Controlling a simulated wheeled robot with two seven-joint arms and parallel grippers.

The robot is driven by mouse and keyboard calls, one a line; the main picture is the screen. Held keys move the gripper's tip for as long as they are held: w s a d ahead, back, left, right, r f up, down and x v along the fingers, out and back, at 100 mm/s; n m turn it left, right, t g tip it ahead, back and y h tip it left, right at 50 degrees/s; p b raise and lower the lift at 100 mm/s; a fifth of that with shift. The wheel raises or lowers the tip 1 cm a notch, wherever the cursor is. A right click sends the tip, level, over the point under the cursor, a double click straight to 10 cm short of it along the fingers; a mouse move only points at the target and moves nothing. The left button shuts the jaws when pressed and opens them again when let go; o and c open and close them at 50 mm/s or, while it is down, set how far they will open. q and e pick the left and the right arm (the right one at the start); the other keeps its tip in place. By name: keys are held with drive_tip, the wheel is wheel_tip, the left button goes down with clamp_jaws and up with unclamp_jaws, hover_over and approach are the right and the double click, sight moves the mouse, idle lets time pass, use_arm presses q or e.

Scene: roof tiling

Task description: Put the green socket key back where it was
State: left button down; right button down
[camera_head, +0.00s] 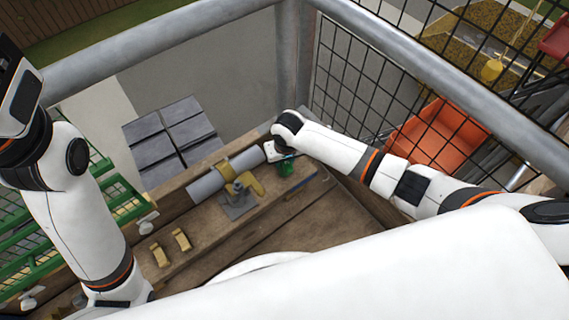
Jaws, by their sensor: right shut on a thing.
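The green socket key (286,169) is a small dark green shape at the right end of the wooden ledge. My right gripper (284,157) is over that end of the ledge, small and partly hidden by its own wrist. It is shut on the green socket key, which shows just below it. I cannot tell whether the key touches the wood. My left arm stands raised at the left edge, and its gripper is out of view.
A grey and yellow tool (239,203) stands on the wooden ledge (207,238), beside a grey roll (207,186). Two yellow blocks (181,240) lie further left. Dark tiles (170,137) are stacked behind. Metal rails (170,42) and mesh enclose the corner.

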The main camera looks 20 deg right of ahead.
drive_tip(key=shift+f, duration=0.1)
drive_tip(key=shift+f, duration=0.1)
drive_tip(key=c, duration=1)
unclamp_jaws()
drive_tip(key=shift+c, duration=0.2)
